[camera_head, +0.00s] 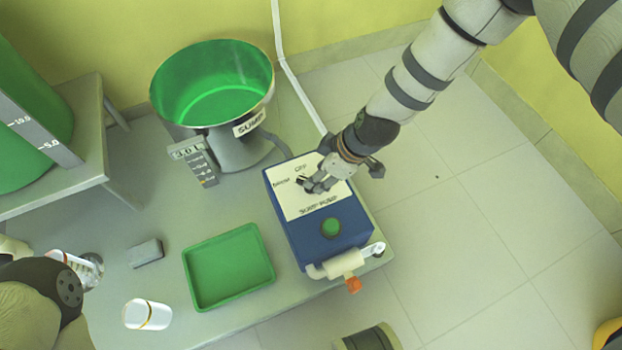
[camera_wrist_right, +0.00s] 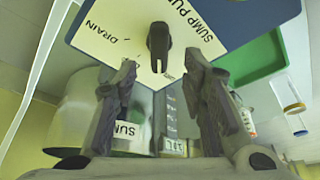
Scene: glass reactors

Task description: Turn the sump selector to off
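The blue sump pump box (camera_head: 290,228) stands on the bench with a white panel reading DRAIN, OFF and SUMP PUMP. Its dark selector knob (camera_wrist_right: 158,45) shows in the right wrist view; which label it points at I cannot tell. My right gripper (camera_head: 308,185) is over the panel at the selector. In the wrist view it (camera_wrist_right: 160,75) is open, its fingers apart on either side below the knob, with no visible grip on it. In the head view the gripper partly covers the knob. My left arm is at the lower left; its finger state is unclear.
A green sump vessel (camera_head: 212,85) stands behind the box. A green tray (camera_head: 228,266), a white cup (camera_head: 147,314) and a small grey block (camera_head: 145,253) lie on the bench left of the box. A valve with an orange tip (camera_head: 353,284) juts from the box's front.

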